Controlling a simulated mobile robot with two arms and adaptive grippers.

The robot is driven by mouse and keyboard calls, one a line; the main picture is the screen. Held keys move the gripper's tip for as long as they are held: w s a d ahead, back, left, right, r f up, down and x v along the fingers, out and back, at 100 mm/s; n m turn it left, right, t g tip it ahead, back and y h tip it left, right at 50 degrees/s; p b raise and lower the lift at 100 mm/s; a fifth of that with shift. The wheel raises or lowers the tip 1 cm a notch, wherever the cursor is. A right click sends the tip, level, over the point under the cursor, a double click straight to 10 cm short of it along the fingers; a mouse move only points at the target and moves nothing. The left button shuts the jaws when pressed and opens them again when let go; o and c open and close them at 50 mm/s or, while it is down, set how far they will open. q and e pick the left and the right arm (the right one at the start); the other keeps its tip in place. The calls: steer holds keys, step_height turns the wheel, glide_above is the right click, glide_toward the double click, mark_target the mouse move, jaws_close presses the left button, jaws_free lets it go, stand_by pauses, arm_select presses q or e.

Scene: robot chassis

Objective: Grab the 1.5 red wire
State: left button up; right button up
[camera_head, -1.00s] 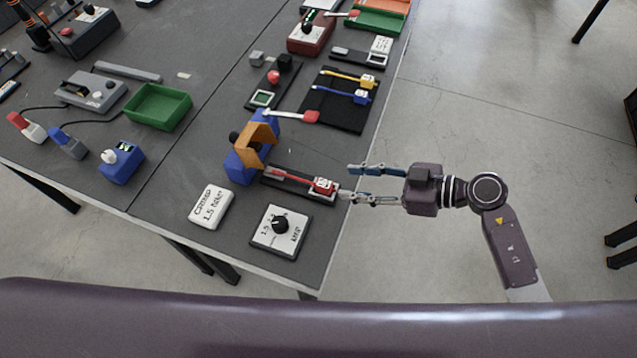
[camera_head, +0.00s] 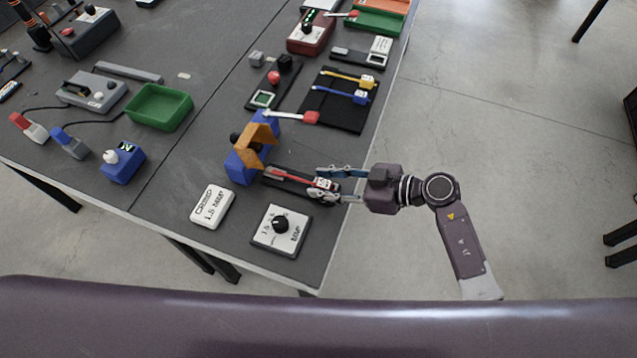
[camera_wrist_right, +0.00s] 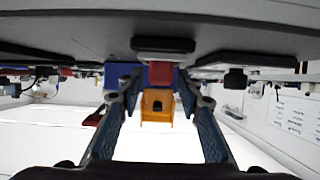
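The red wire (camera_head: 288,175) lies on a small black holder near the table's right edge, and its red end block (camera_head: 325,184) carries a white label that I cannot read. My right gripper (camera_head: 315,183) is open, with one finger on each side of this end block. In the right wrist view, which looks upside down, my right gripper (camera_wrist_right: 157,97) shows spread fingers with the red block (camera_wrist_right: 161,73) between them and a little beyond. I see no grip on it; contact is not clear. My left gripper is not in view.
A dial box (camera_head: 279,231) and a white "1.5" plate (camera_head: 212,206) lie nearer. Yellow (camera_head: 345,77) and blue (camera_head: 340,92) wires lie on a black mat farther back. Right of the table is open floor.

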jaws_close()
